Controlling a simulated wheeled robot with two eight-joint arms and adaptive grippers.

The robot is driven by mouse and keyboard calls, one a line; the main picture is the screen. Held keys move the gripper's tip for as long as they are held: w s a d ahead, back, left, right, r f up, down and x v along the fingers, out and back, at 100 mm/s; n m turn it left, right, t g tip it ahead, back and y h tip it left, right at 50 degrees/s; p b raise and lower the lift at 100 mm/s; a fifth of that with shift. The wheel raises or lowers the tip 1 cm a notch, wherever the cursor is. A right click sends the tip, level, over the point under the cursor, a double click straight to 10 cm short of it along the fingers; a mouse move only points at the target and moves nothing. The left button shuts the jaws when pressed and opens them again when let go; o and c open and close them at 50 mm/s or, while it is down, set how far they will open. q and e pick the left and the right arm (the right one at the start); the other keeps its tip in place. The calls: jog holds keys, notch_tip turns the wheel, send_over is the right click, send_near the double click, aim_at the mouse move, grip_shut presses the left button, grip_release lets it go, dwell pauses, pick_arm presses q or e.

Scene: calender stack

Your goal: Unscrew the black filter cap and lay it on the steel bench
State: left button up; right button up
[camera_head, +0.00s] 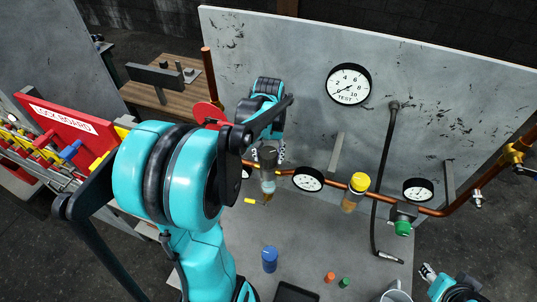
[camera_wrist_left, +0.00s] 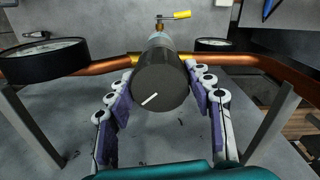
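The black filter cap (camera_head: 267,155) tops a clear filter bowl (camera_head: 267,186) on the copper pipe, left of the middle gauge. In the left wrist view the cap (camera_wrist_left: 160,82) faces me, with a white mark on its end. My left gripper (camera_head: 268,153) reaches down over it, one finger on each side. In the wrist view the left gripper's fingers (camera_wrist_left: 160,90) straddle the cap closely; I cannot tell whether the pads press on it. The steel bench (camera_head: 318,250) lies below the pipe. My right gripper (camera_head: 428,273) is low at the right, empty as far as shown.
A blue cylinder (camera_head: 270,259) stands on the bench, with small orange (camera_head: 329,277) and green (camera_head: 344,283) pieces and a black tray (camera_head: 296,293). A yellow-capped filter (camera_head: 356,192) and a hanging hose (camera_head: 382,180) are to the right. The bench between pipe and blue cylinder looks mostly clear.

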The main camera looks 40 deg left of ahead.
pick_arm(q)
jog(key=shift+n, duration=1.1)
jog(key=shift+f+n, duration=0.1)
jog(key=shift+n, duration=1)
jog(key=shift+n+b, duration=0.4)
jog(key=shift+n, duration=0.7)
jog(key=shift+n, duration=1.1)
